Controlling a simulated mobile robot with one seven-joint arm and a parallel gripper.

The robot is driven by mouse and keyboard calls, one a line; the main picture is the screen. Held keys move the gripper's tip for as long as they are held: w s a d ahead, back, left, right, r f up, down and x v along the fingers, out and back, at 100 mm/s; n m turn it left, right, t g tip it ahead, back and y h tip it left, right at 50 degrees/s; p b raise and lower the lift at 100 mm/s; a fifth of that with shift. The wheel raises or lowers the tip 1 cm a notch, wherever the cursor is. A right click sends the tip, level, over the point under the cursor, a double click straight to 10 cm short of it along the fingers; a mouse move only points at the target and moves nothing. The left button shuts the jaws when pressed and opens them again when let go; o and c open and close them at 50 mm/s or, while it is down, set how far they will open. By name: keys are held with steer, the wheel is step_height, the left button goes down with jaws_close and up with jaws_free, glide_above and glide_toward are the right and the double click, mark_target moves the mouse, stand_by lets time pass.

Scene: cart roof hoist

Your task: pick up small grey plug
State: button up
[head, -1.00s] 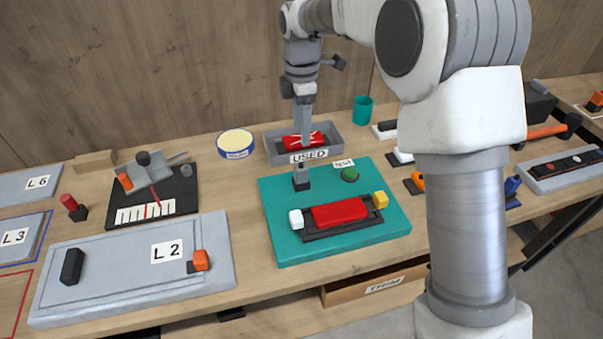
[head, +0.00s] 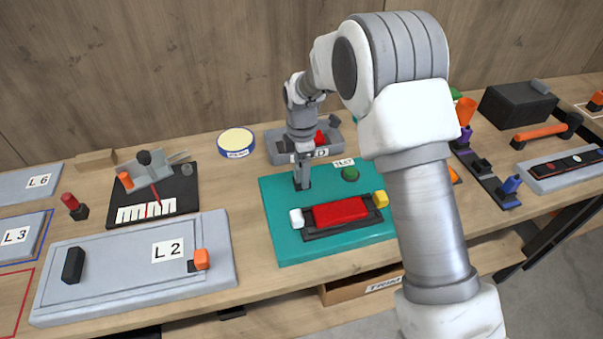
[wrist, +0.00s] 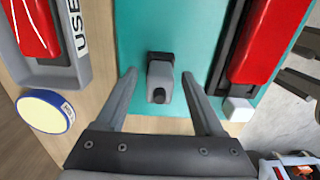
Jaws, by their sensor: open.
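The small grey plug (wrist: 160,82) stands on the teal mat (wrist: 140,30) near its edge, with a dark block at its far side and a dark round tip facing the camera. In the wrist view my gripper (wrist: 157,74) is open, one finger on either side of the plug, with a gap showing on both sides. In the head view my gripper (head: 302,184) is down at the mat's left part and largely hides the plug. Whether the fingers reach down beside the plug is hard to tell.
A green knob (head: 350,174) is close by. The grey USED tray (head: 283,155) stands behind. The L2 panel (head: 130,262) lies left.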

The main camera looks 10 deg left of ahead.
steer(key=shift+f, duration=0.1)
steer(key=shift+c, duration=0.2)
jaws_close()
stand_by(1.2)
